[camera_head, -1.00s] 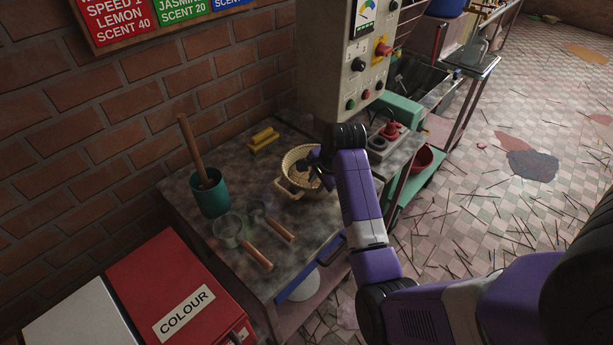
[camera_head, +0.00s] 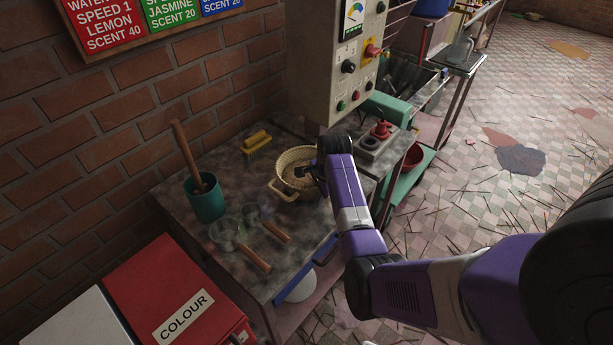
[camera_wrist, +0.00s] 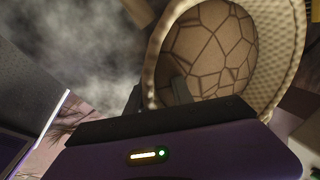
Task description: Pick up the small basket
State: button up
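The small basket (camera_head: 285,189) is a pale woven bowl with side handles, standing upright on the worktop. In the wrist view the basket (camera_wrist: 277,50) shows its thick rim and a cracked-pattern inside. My gripper (camera_head: 307,172) reaches down at the basket's right side. In the wrist view my gripper (camera_wrist: 157,96) has one dark finger outside the rim and one inside it. The fingers stand apart with the rim between them, and a gap shows beside the inner finger. The fingertips' contact with the wall is hidden.
On the worktop (camera_head: 228,170) are a teal mortar with a pestle (camera_head: 207,202), yellow blocks (camera_head: 257,142) and two wooden-handled sieves (camera_head: 252,258). A control box (camera_head: 335,70) rises behind the basket. A red-knobbed device (camera_head: 380,135) stands to the right.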

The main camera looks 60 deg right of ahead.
grip_shut()
dwell(1.4)
